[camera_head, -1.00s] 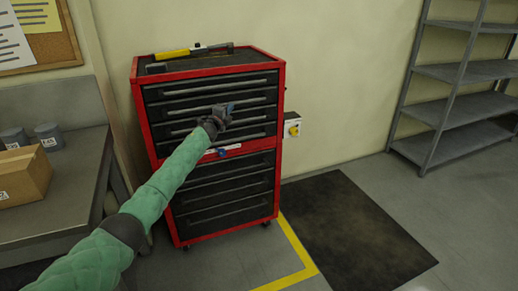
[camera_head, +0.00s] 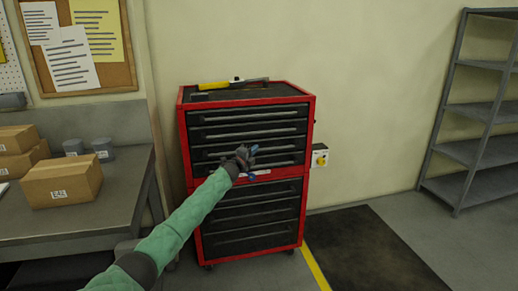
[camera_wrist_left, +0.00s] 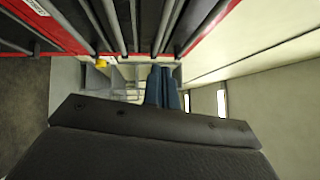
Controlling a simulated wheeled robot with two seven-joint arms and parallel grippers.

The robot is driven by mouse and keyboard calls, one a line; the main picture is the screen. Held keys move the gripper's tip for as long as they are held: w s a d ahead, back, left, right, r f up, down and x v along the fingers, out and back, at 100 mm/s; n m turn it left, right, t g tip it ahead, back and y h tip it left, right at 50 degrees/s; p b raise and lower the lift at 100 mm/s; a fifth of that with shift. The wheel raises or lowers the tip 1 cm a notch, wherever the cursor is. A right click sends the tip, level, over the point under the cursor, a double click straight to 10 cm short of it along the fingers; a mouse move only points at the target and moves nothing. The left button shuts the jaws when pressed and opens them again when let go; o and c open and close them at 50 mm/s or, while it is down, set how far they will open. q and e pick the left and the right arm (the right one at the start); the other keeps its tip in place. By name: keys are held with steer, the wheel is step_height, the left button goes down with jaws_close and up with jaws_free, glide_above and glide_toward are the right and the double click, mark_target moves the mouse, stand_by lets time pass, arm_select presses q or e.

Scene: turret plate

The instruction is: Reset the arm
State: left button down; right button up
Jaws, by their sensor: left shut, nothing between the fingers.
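My left arm, in a green sleeve, reaches in from the lower left in the head view. Its gripper (camera_head: 248,157) is in front of the red and black tool cabinet (camera_head: 310,140), at the height of the lower drawers of the upper section. In the left wrist view the blue fingers (camera_wrist_left: 167,88) are together with nothing between them. The cabinet's drawer fronts and handles (camera_wrist_left: 130,25) run along the top of that view. I cannot tell from these views how close the fingers are to the cabinet. My right gripper is not in view.
A yellow and black tool (camera_head: 233,83) lies on top of the cabinet. A grey bench (camera_head: 95,215) at left holds cardboard boxes (camera_head: 62,183) and grey cylinders (camera_head: 103,149). Grey shelves (camera_head: 470,150) stand at right. A dark mat (camera_head: 370,250) lies on open floor.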

arm_select(q)
steer(key=a+f+n+y, duration=0.1)
steer(key=a+n+y, duration=0.4)
steer(key=n+y, duration=0.1)
steer(key=s+d+r+n+y, duration=0.1)
steer(key=s+r+n+y, duration=0.1)
steer(key=s+r+n, duration=0.3)
steer(key=r+n+y, duration=0.3)
steer(key=r, duration=0.5)
steer(key=s+d+n+g, duration=0.2)
steer(key=s+d+n, duration=0.15)
steer(key=s, duration=0.65)
steer(key=s+a+f+n+g+h, duration=0.1)
steer(key=s+f+g, duration=0.3)
steer(key=s+f, duration=1)
steer(key=s+a+f+n+g+h, duration=0.1)
steer(key=s+f+g, duration=0.3)
steer(key=s+f, duration=1.1)
steer(key=s+a+f+n+g+h, duration=0.1)
steer(key=s+f+g, duration=0.4)
steer(key=s, duration=3.6)
step_height(320, 180, down, 9)
steer(key=shift+s+a+f+n+h, duration=0.2)
steer(key=shift+s+a+n+h, duration=0.3)
steer(key=shift+n, duration=0.75)
steer(key=shift+w, duration=0.1)
